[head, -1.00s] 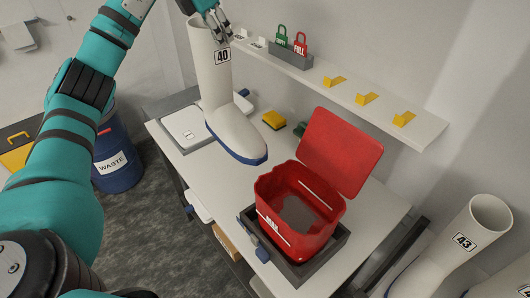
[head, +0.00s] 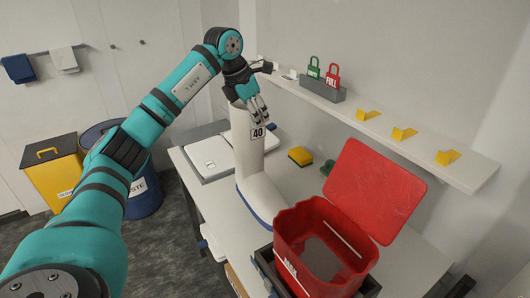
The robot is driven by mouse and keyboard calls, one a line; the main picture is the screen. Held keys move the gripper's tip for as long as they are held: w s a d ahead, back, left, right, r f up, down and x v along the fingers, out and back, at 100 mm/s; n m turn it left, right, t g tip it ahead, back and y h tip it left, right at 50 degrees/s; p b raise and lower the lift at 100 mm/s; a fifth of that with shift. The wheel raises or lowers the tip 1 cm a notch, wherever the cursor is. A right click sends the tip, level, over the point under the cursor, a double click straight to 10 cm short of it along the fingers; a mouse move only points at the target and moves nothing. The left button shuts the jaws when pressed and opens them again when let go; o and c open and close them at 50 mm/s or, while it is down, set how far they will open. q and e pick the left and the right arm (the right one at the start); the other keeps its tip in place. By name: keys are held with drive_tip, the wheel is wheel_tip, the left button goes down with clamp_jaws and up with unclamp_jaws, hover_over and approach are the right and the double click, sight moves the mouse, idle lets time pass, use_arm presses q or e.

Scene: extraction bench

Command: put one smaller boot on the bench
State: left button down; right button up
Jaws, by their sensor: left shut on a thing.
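A white boot (head: 258,185) marked 40, with a blue sole, is upright over the bench (head: 207,188), left of the red bin. My left gripper (head: 259,112) is shut on the boot's top rim, and its fingers hide part of the opening. The sole lies low against the bench top; whether it touches cannot be told. My right gripper is not in view. The boots marked 43 seen earlier are out of view now.
An open red bin (head: 292,240) with a raised lid stands close right of the boot. A flat scale (head: 210,157), a yellow sponge (head: 300,156) and a wall shelf (head: 390,133) lie behind. A blue waste barrel (head: 146,195) stands left of the bench.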

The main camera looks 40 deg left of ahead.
sight(246, 113)
use_arm(q)
wheel_tip(246, 113, down, 6)
drive_tip(key=shift+r+p, duration=0.1)
drive_tip(key=shift+p, duration=0.55)
drive_tip(key=c, duration=1.9)
unclamp_jaws()
drive_tip(key=shift+f, duration=0.2)
drive_tip(key=o, duration=0.4)
drive_tip(key=shift+r, duration=0.1)
drive_tip(key=b+v, duration=0.2)
drive_tip(key=v, duration=1)
drive_tip(key=shift+s, duration=0.15)
